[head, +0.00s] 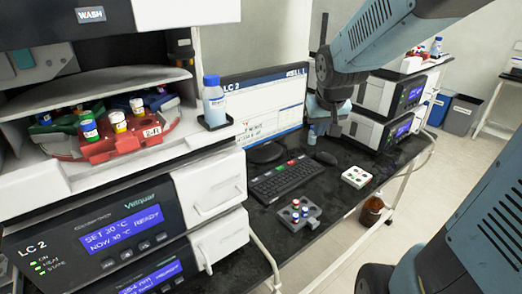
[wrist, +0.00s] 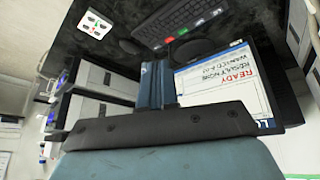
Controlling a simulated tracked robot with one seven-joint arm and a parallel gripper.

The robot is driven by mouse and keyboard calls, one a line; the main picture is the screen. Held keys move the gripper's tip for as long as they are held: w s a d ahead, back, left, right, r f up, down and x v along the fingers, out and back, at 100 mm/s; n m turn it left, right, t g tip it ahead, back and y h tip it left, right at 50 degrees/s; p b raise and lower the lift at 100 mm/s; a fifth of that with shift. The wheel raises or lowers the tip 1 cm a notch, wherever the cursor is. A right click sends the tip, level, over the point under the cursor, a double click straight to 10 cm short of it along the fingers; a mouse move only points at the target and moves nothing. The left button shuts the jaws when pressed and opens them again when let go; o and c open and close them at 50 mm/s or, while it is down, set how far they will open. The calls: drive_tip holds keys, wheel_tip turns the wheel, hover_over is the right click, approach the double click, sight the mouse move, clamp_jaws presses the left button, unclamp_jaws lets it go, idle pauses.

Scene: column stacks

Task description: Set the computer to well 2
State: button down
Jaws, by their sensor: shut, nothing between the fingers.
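The computer is a monitor (head: 262,112) headed LC 2, with a black keyboard (head: 284,179) in front and a mouse (head: 325,158) beside it. The keyboard has a few coloured keys along its far edge. My gripper (head: 322,128) is beside the monitor's right edge, above the bench, apart from the keyboard. Its fingers (wrist: 158,78) are shut and empty. My arm hides part of the background.
LC 2 stacks with a blue-capped bottle (head: 214,103) stand left; more instruments (head: 385,110) stand right. A brown bottle (head: 371,210) stands below.

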drive_tip(key=w+a+f+y, duration=0.2)
drive_tip(key=w+a+f, duration=0.3)
drive_tip(key=w+f, duration=0.6)
drive_tip(key=m+t+y, duration=0.1)
drive_tip(key=m+y, duration=0.1)
drive_tip(key=y, duration=0.2)
hover_over(270, 174)
wheel_tip(270, 174, down, 7)
drive_tip(key=shift+s, duration=0.1)
drive_tip(key=shift+f, duration=4.4)
drive_tip(key=shift+f, duration=0.8)
drive_tip(key=shift+r, duration=0.85)
